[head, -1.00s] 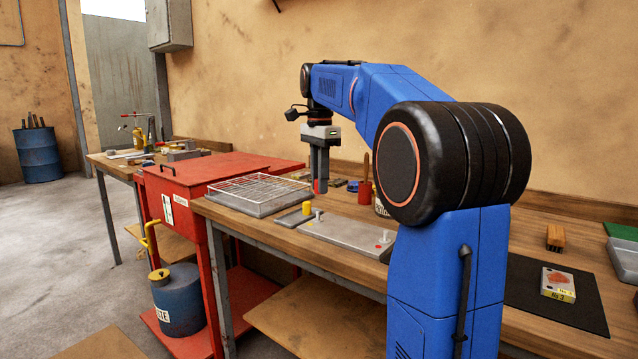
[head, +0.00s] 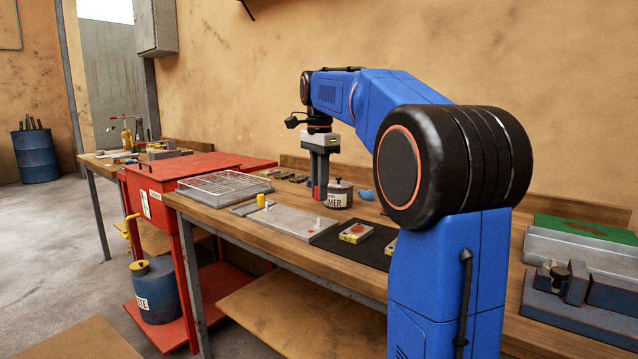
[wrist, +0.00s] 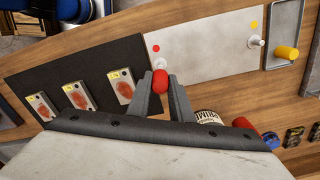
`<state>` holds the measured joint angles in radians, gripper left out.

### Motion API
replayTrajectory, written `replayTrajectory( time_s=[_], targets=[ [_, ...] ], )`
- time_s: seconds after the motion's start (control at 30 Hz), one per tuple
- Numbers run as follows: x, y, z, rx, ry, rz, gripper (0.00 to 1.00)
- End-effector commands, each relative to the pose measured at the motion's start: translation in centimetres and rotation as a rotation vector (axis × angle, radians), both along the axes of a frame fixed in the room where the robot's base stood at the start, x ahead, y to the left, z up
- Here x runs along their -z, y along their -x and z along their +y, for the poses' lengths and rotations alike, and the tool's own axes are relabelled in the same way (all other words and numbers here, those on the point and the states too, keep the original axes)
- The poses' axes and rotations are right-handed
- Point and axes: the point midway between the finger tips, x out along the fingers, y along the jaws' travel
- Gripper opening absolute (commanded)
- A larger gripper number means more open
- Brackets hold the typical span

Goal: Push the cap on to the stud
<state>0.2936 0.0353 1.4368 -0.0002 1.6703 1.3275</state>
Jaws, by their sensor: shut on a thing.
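My gripper (wrist: 160,86) is shut on a red cap (wrist: 160,80), which shows between its fingertips. In the head view my gripper (head: 319,192) hangs upright over the bench, beyond the grey plate. The grey plate (wrist: 205,52) carries a pale stud (wrist: 157,60) beside a red dot (wrist: 155,48). In the wrist view that stud appears just past the cap; whether they touch I cannot tell. A second stud (wrist: 256,42) stands beside a yellow dot (wrist: 254,23). A yellow cap (wrist: 287,52) sits at the small grey tray (wrist: 278,12).
A black mat (wrist: 70,70) with several cards lies beside the plate. A primer can (head: 338,198) stands close by my gripper. A wire rack (head: 225,183) is at the bench's left end, by a red cart (head: 175,175). A blue-grey vise-like fixture (head: 570,290) is at right.

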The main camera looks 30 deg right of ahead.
Motion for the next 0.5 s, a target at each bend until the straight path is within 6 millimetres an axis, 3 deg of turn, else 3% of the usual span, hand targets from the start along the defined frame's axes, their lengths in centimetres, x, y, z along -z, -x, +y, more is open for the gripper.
replayTrajectory(
  time_s=[0.5],
  targets=[
    [3.9,0.0,0.0,0.0,0.0,0.0,0.0]
  ],
)
